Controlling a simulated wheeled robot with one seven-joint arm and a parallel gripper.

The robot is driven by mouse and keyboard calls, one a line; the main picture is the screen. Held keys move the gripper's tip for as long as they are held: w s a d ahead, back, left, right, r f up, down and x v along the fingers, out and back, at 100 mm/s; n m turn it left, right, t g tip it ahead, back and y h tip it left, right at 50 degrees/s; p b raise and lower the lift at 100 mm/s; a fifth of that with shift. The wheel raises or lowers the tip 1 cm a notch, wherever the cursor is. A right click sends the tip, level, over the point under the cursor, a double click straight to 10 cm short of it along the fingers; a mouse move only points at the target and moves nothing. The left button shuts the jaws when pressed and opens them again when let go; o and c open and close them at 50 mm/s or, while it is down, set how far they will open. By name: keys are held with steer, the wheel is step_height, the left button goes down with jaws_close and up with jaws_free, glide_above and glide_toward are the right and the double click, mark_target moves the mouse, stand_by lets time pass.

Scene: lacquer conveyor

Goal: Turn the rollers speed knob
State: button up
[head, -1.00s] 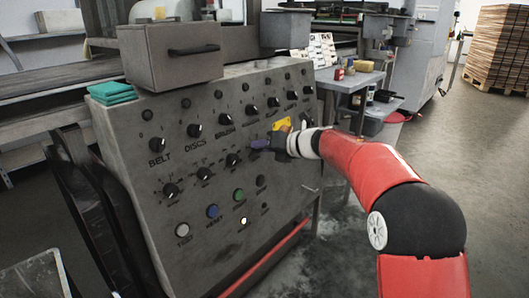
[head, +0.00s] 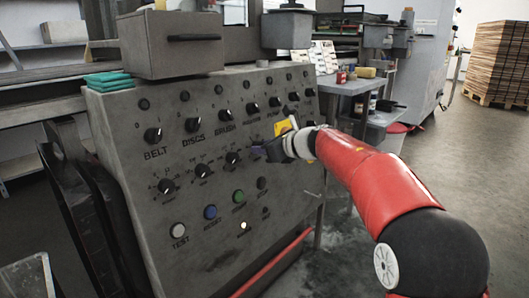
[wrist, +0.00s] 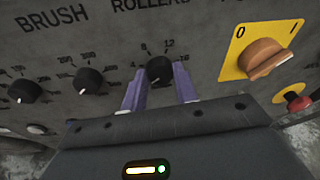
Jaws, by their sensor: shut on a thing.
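The rollers speed knob (wrist: 159,70) is a small black dial under the ROLLERS lettering, ringed by a scale with 4, 8, 12 and 16. My gripper (wrist: 160,90) has its two purple fingers on either side of this knob and is shut on it. I cannot tell clearly where the knob points. In the head view, my gripper (head: 258,151) is at the right part of the grey control panel (head: 200,255), where it hides the knob.
In the wrist view, an orange switch on a yellow plate (wrist: 233,65) is close on the right, with a red button (wrist: 298,102) below it. Two black knobs (wrist: 89,80) (wrist: 25,91) are on the left. A side table (head: 345,86) with small items stands behind the panel.

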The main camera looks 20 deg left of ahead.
steer(key=shift+f, duration=0.15)
stand_by(0.4)
steer(key=o, duration=1)
steer(key=shift+c, duration=0.2)
steer(key=v, duration=0.8)
steer(key=shift+a, duration=0.1)
